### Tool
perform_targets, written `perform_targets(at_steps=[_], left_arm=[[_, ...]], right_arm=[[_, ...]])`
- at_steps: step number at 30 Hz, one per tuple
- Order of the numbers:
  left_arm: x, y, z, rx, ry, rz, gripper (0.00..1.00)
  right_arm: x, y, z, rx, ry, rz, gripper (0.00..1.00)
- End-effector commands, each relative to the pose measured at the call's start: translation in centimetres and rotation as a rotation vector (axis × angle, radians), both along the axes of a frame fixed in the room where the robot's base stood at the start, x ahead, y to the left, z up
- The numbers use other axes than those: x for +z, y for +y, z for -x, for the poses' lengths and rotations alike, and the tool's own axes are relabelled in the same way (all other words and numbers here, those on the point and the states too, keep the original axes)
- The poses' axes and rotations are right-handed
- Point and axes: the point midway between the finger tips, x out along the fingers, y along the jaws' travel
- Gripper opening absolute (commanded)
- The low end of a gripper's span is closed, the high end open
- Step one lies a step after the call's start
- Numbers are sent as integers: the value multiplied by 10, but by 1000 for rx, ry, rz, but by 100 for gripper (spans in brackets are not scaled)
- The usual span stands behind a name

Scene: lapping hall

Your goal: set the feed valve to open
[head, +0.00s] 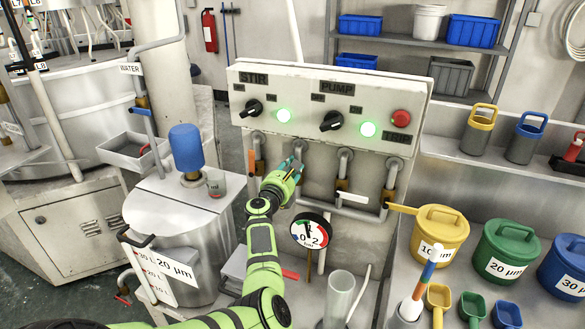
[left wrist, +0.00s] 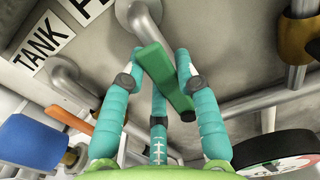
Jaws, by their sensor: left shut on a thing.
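My left gripper (head: 291,172) reaches up to the pipes under the control panel. In the left wrist view its teal fingers (left wrist: 160,68) are closed around a green valve handle (left wrist: 163,78) on a grey pipe. The handle lies slanted in that view, its dark-ended tip between the fingers. A TANK label (left wrist: 44,47) and a second label (left wrist: 92,8), cut off by the picture edge, are on the wall beside it. In the head view my gripper mostly covers the handle, so its setting is hard to read. My right gripper is not in view.
An orange handle (head: 252,161) hangs left of the gripper, and a yellow handle (head: 403,209) points sideways at the right. A pressure gauge (head: 310,231) sits close below the wrist. The panel (head: 330,95) has two knobs, two lit green lamps and a red button.

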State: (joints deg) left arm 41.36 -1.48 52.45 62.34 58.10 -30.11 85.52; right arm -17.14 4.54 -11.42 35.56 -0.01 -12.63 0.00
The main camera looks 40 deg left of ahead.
Motion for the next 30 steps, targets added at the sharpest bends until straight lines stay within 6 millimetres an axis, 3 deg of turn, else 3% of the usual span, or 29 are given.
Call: perform_targets(at_steps=[6, 7, 9, 22, 30], left_arm=[[1, 1, 0, 1, -2, -1, 0], [1, 1, 0, 1, -2, -1, 35], [1, 1, 0, 1, -2, -1, 57], [-1, -1, 3, 0, 1, -3, 57], [-1, -8, 34, 2, 1, -3, 57]], right_arm=[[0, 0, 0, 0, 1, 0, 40], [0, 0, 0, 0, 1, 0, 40], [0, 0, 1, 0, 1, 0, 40], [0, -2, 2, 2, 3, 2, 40], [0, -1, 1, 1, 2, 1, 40]])
